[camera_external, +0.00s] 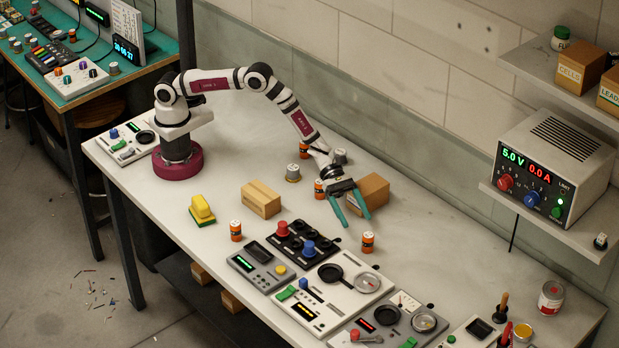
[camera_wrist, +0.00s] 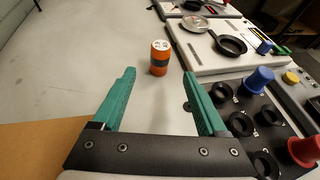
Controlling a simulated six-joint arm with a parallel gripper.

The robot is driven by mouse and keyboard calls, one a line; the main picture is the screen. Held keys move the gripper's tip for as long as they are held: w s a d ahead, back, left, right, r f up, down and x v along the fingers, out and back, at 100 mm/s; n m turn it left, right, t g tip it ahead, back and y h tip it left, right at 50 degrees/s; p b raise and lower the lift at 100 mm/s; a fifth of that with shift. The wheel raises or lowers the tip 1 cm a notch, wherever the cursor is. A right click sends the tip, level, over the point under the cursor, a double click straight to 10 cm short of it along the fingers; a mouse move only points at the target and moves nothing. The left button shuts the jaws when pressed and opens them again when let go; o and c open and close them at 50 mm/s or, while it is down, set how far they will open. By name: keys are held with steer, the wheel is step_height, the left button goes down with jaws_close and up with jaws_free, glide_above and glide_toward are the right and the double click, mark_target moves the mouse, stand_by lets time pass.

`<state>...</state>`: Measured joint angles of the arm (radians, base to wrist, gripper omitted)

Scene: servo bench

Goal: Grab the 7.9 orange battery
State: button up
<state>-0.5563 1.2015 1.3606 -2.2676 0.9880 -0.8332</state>
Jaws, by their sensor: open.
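Several orange batteries with dark bands and pale tops stand upright on the bench. In the external view one battery (camera_external: 367,242) is just in front of my gripper (camera_external: 354,218), another (camera_external: 236,230) is near the bench's front edge, and others (camera_external: 319,189) (camera_external: 304,150) stand beside or behind my wrist. In the wrist view one orange battery (camera_wrist: 160,62) stands beyond and between the green fingertips of my gripper (camera_wrist: 159,76). The fingers are spread, empty, and apart from it.
A cardboard block (camera_external: 373,190) stands close beside my gripper; its brown surface shows at lower left in the wrist view. A black knob panel (camera_external: 296,250) and a white panel (camera_external: 335,300) lie in front.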

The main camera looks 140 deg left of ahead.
mark_target(365, 236)
steer(key=x, duration=0.7)
steer(key=shift+w+d+r, duration=0.1)
steer(key=shift+w+r, duration=0.05)
steer(key=shift+w, duration=0.1)
jaws_close()
